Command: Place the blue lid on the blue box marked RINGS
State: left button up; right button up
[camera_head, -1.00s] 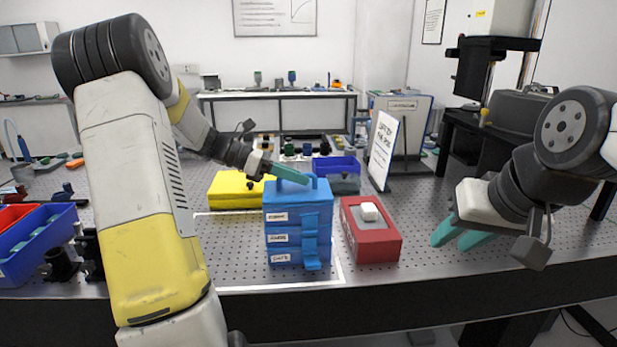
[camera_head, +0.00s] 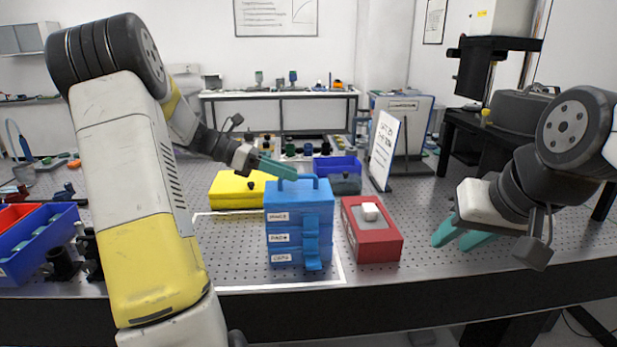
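A stack of blue boxes (camera_head: 300,238) stands on the table, with small labels that seem to read RINGS, PADS and CAPS from top to bottom. The blue lid (camera_head: 312,196), with a raised handle, sits on the top box marked RINGS and looks level. My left gripper (camera_head: 284,170) is just above and left of the handle, behind it in the picture. It seems clear of the lid. Only one teal finger shows clearly, so its opening is hidden. My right gripper (camera_head: 452,240) is open and empty above the table at the right, with its two teal fingers apart.
A yellow case (camera_head: 230,192) lies behind left of the stack. A red box (camera_head: 375,240) with a white knob stands close on its right. A blue bin (camera_head: 338,164) and a sign (camera_head: 383,148) stand behind. A white outline surrounds the stack; the table front-left is free.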

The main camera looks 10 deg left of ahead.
pick_arm(q)
jog(key=v, duration=0.8)
jog(key=s+d+m+y, duration=0.1)
jog(key=d, duration=0.1)
jog(key=s+d+r+m+y, duration=0.1)
jog(key=s+d+m+g, duration=0.1)
jog(key=s+d+m, duration=0.1)
jog(key=shift+d+r+y, duration=0.25)
jog(key=shift+d+y, duration=0.05)
jog(key=shift+y, duration=0.1)
jog(key=s+d+f+m+t+y, duration=0.1)
jog(key=s+d+m+t+y, duration=0.1)
jog(key=s+m, duration=0.7)
jog(key=s+d+f+m+t+y, duration=0.1)
jog(key=s+d+m+y, duration=0.3)
jog(key=s+m, duration=0.5)
jog(key=shift+d+f+m+t+y, duration=0.2)
jog(key=shift+d+m+t+y, duration=0.2)
jog(key=shift+m+t+y, duration=0.55)
jog(key=shift+s+n+g+y, duration=0.1)
jog(key=shift+n+g+y, duration=0.15)
